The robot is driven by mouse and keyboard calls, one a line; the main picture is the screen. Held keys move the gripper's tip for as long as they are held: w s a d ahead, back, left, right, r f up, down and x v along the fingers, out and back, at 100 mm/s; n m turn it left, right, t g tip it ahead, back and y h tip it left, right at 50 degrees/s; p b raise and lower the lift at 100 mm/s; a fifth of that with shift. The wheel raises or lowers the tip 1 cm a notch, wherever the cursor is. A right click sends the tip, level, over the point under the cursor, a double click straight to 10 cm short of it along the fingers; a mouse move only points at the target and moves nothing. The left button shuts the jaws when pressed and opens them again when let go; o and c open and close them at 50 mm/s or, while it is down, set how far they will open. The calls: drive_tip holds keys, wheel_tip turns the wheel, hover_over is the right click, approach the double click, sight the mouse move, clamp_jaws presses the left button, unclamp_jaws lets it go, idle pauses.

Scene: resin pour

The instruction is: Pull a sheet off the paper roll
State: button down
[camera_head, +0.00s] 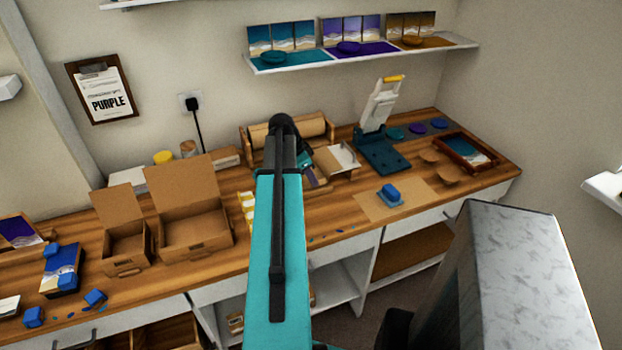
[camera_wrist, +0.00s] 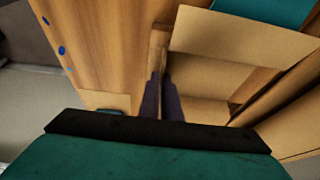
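The paper roll (camera_head: 259,136) is brown and lies in a wooden holder (camera_head: 246,154) at the back of the bench, partly hidden behind my arm. My gripper (camera_head: 315,183) is low in front of the holder, largely hidden by my arm in the head view. In the wrist view my gripper's two dark fingers (camera_wrist: 163,98) are close together, with a narrow tan strip showing between them. I cannot tell whether they grip it. Broad brown surfaces (camera_wrist: 240,42) lie right of the fingers; I cannot tell whether any is a loose sheet.
A small open carton (camera_head: 335,167) stands just right of my gripper, with a teal press (camera_head: 382,155) beyond. Two open cardboard boxes (camera_head: 190,229) stand to the left. A brown mat (camera_head: 413,195) holds a blue block (camera_head: 390,191). Free wood lies along the bench's front.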

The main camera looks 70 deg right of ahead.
drive_tip(key=shift+s+a+f, duration=0.1)
drive_tip(key=shift+s+a, duration=0.05)
drive_tip(key=shift+a, duration=0.05)
drive_tip(key=c, duration=2)
unclamp_jaws()
drive_tip(key=shift+r, duration=0.2)
drive_tip(key=shift+w+r, duration=0.25)
drive_tip(key=shift+r, duration=0.15)
drive_tip(key=shift+b+v, duration=1.3)
drive_tip(key=shift+v, duration=5)
drive_tip(key=shift+s, duration=0.15)
